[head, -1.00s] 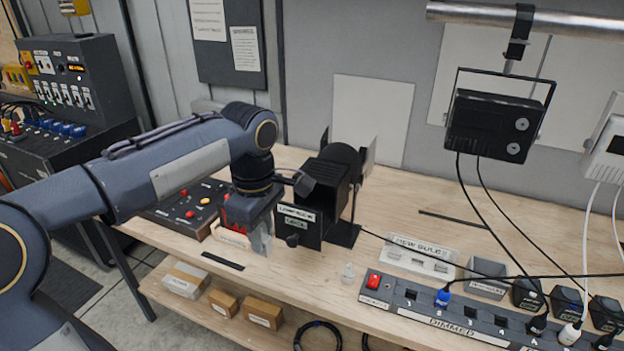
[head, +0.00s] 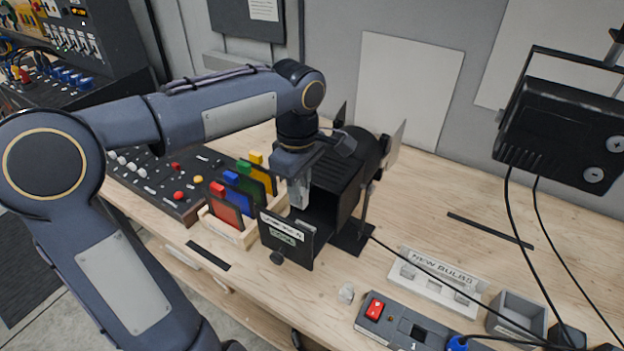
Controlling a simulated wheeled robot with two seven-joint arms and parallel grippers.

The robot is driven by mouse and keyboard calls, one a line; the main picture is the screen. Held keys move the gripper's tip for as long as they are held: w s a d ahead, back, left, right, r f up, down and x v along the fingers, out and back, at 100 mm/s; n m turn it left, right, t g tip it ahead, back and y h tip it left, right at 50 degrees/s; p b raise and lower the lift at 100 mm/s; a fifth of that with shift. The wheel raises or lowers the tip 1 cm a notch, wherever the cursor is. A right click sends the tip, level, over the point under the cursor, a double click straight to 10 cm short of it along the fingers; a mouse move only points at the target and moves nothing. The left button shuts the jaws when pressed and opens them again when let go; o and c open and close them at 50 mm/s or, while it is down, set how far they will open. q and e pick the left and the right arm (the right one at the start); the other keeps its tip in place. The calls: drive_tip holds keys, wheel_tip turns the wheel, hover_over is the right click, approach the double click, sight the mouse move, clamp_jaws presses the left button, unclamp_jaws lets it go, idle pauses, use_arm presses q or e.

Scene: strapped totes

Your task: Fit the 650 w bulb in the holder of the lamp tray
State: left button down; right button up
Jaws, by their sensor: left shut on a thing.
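The black lamp housing (head: 340,185) stands on the bench. Its lamp tray (head: 287,238) shows as a labelled black front plate with a knob, drawn out from the housing. My left gripper (head: 298,196) points down into the gap behind this plate. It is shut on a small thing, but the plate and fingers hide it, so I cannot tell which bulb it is. The tray's holder is also hidden. A small clear, whitish piece, perhaps a bulb (head: 347,293), lies on the bench in front. My right gripper is out of view.
A rack of coloured filters (head: 232,232) stands close left of the tray, beside a control board (head: 165,180). The white "NEW BULBS" stand (head: 437,278), a grey box (head: 515,312) and a power strip (head: 400,325) are at right. A cable crosses the bench.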

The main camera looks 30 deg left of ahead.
use_arm(q)
wheel_tip(320, 180, down, 2)
drive_tip(key=shift+s+f, duration=0.1)
drive_tip(key=shift+w+f, duration=0.25)
drive_tip(key=shift+f, duration=0.2)
drive_tip(key=shift+s+f+b, duration=0.1)
drive_tip(key=shift+f+b, duration=0.65)
drive_tip(key=shift+b, duration=0.1)
drive_tip(key=shift+f+b, duration=0.95)
drive_tip(key=shift+f, duration=0.45)
drive_tip(key=shift+f+b, duration=0.65)
drive_tip(key=shift+f, duration=0.05)
drive_tip(key=shift+r, duration=0.3)
drive_tip(key=shift+r+p, duration=0.25)
drive_tip(key=shift+p, duration=0.1)
drive_tip(key=shift+f+b, duration=0.5)
